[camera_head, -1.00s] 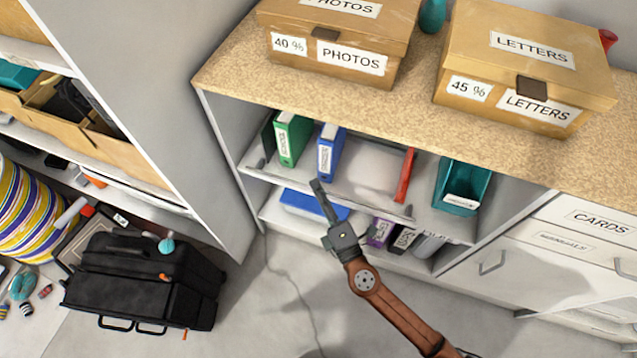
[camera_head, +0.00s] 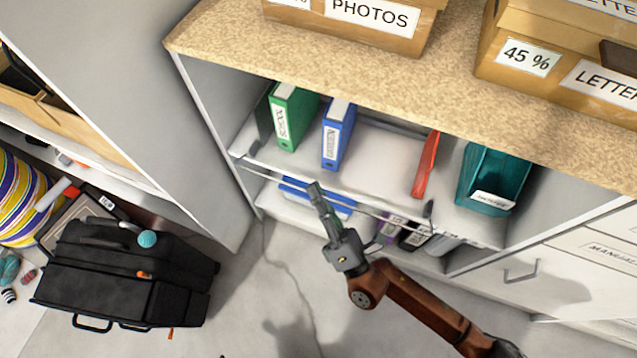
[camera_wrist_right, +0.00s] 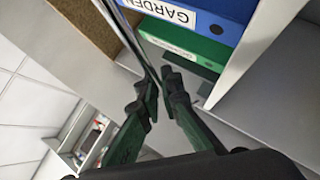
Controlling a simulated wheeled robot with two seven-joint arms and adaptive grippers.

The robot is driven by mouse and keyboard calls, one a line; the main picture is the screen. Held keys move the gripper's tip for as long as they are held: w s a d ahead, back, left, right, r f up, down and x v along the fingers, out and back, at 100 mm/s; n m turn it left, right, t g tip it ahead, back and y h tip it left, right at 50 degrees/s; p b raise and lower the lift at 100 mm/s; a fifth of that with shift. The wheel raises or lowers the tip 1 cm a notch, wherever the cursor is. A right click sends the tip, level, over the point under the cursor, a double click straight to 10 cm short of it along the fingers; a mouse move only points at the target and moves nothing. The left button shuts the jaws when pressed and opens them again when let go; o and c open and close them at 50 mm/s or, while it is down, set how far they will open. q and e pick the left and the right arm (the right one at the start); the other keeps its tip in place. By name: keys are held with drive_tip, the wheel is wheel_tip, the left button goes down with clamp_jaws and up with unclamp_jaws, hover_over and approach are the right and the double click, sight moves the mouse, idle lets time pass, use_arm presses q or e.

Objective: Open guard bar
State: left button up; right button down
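The guard bar (camera_head: 372,214) is a thin metal rod along the front of the open shelf, below several binders. In the right wrist view the guard bar (camera_wrist_right: 127,33) runs down from the top to the fingertips. My right gripper (camera_head: 315,188) reaches up from the lower right to the bar's left part. In the wrist view my right gripper (camera_wrist_right: 158,84) has its dark fingertips close together with the bar between them; it looks shut on the bar. The exact contact is partly hidden by the fingers. My left gripper is not in view.
A green binder (camera_head: 295,113), blue binder (camera_head: 338,135), red binder (camera_head: 426,165) and teal file holder (camera_head: 492,180) stand on the shelf. Boxes sit on the countertop (camera_head: 300,55) above. A black suitcase (camera_head: 120,285) is on the floor at left. Drawers (camera_head: 580,270) are at right.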

drive_tip(key=n+g+y, duration=0.1)
drive_tip(key=n+y, duration=0.1)
drive_tip(key=n, duration=0.1)
drive_tip(key=f+n+g+y, duration=0.1)
drive_tip(key=n+y, duration=0.1)
drive_tip(key=n, duration=0.1)
drive_tip(key=s+f+n+y, duration=0.1)
drive_tip(key=n+y, duration=0.1)
drive_tip(key=shift+f+n+g+y, duration=0.25)
drive_tip(key=shift+n+g+y, duration=0.15)
drive_tip(key=shift+a, duration=0.1)
drive_tip(key=c, duration=2.1)
unclamp_jaws()
drive_tip(key=shift+f, duration=0.1)
drive_tip(key=v, duration=1.2)
drive_tip(key=shift+w, duration=0.1)
